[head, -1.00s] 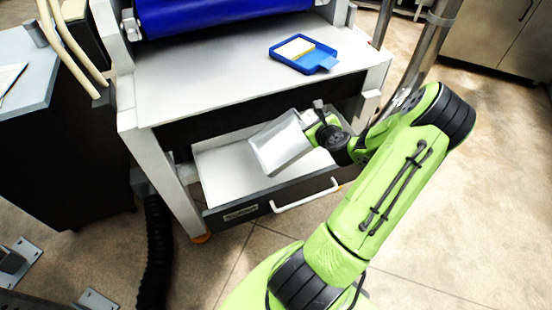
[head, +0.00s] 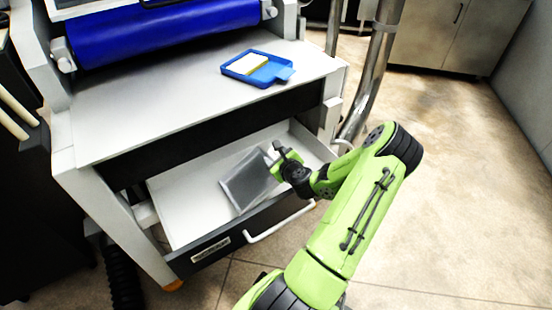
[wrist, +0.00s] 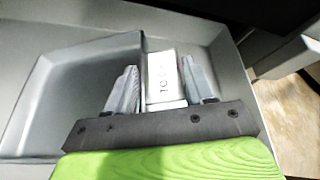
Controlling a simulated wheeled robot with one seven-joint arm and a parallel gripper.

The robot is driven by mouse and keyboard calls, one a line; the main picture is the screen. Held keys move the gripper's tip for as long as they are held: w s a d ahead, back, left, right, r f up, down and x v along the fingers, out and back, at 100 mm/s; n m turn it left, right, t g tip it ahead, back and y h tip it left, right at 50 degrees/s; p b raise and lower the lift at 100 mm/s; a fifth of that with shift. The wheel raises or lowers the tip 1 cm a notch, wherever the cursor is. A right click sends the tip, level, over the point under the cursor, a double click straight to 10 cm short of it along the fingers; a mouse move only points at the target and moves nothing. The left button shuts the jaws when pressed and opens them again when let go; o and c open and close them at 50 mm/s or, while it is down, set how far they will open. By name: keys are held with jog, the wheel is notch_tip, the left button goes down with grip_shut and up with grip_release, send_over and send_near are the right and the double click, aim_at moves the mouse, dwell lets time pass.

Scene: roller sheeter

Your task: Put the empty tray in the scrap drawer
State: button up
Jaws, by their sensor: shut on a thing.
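The empty grey tray (head: 246,182) is inside the outline of the open scrap drawer (head: 180,208), near its right half. I cannot tell whether it touches the drawer floor. My gripper (head: 279,158) is at the tray's right end and is shut on its handle tab. In the wrist view, the fingers of my gripper (wrist: 160,82) stand on both sides of a pale labelled tab, and the tray's shallow hollow (wrist: 85,88) is bare. The drawer's pale interior (wrist: 200,25) surrounds the tray there.
A blue tray (head: 284,74) with a pale and yellow piece in it sits on the white shelf (head: 160,95) above the drawer. A blue roller (head: 160,32) is behind it. The drawer's white handle (head: 282,222) faces the front. A metal pole (head: 368,85) stands at the right.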

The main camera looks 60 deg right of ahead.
jog(key=o, duration=1.2)
jog(key=shift+f, duration=0.1)
jog(key=shift+p+v, duration=2.75)
jog(key=shift+v, duration=3.35)
